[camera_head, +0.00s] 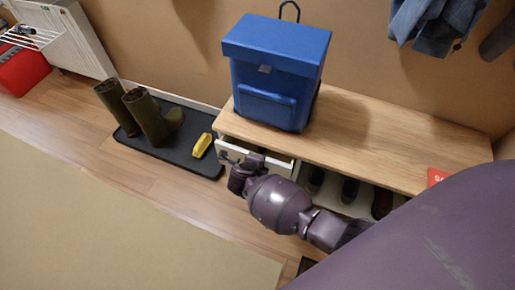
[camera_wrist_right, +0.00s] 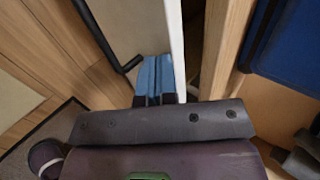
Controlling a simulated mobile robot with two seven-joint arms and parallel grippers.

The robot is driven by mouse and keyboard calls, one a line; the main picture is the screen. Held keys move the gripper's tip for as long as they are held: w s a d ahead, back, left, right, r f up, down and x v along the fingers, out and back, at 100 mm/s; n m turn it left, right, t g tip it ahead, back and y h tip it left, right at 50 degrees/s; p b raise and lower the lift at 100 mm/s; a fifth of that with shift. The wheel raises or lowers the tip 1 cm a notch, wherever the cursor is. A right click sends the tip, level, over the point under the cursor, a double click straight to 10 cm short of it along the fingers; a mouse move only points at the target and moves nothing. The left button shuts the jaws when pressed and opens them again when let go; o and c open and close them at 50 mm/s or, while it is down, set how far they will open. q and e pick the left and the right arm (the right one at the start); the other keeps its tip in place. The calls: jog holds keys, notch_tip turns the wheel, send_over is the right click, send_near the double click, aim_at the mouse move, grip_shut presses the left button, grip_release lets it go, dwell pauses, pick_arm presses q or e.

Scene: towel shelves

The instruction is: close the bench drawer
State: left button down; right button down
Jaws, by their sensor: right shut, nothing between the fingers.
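The wooden bench (camera_head: 375,143) stands against the wall. Its white drawer (camera_head: 279,161) is at the left end and stands partly open, with a gap between its front panel and the bench edge in the right wrist view. The drawer front (camera_wrist_right: 140,27) carries a black bar handle (camera_wrist_right: 104,38). My right gripper (camera_wrist_right: 158,77) has blue fingertips, is shut and empty, and sits at the drawer front beside the handle. I cannot tell whether it touches the panel. In the head view my right wrist hides part of the drawer. My left gripper is not in view.
A blue backpack (camera_head: 272,75) stands on the bench above the drawer. Shoes (camera_head: 348,190) sit in the open space under the bench. Boots (camera_head: 150,117) and a yellow item (camera_head: 201,145) stand on a black tray (camera_head: 180,155) to the left. Floor before the drawer is clear.

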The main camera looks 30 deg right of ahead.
jog(key=w+d, duration=0.2)
jog(key=d, duration=0.1)
jog(key=shift+w+d, duration=0.15)
jog(key=shift+w, duration=0.15)
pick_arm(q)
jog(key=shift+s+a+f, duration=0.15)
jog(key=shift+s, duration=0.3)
pick_arm(e)
jog(key=shift+w+d+r, duration=0.15)
jog(key=shift+d, duration=0.15)
